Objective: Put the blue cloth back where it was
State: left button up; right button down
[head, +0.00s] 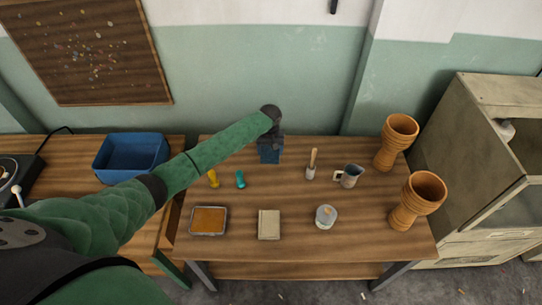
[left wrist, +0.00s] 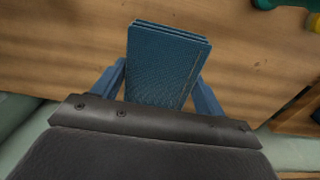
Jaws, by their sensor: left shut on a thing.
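The blue cloth (head: 269,155) is a small folded stack near the back edge of the wooden table. My left gripper (head: 270,148) comes down over it from above and is shut on it. In the left wrist view the cloth (left wrist: 165,62) shows its layered edge and lies between the two blue fingers of my left gripper (left wrist: 163,85). Its underside is hidden, so I cannot tell whether it touches the table. My right gripper is not in view.
On the table (head: 285,260) stand a yellow item (head: 213,180), a teal item (head: 240,180), a brush (head: 312,165), a metal jug (head: 349,176), a tray (head: 208,221), a beige block (head: 269,224), a jar (head: 326,216) and two goblet drums (head: 416,200). A blue bin (head: 130,155) is left.

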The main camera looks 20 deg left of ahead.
pick_arm(q)
jog(key=shift+w+f, duration=0.1)
jog(key=shift+f, duration=0.75)
notch_tip(320, 180, down, 4)
jog(key=shift+r+p, duration=0.2)
jog(key=shift+p, duration=0.65)
jog(key=shift+f, duration=0.35)
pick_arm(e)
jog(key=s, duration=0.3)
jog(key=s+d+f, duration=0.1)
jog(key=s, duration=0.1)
pick_arm(q)
jog(key=o, duration=0.9)
jog(key=shift+f, duration=0.1)
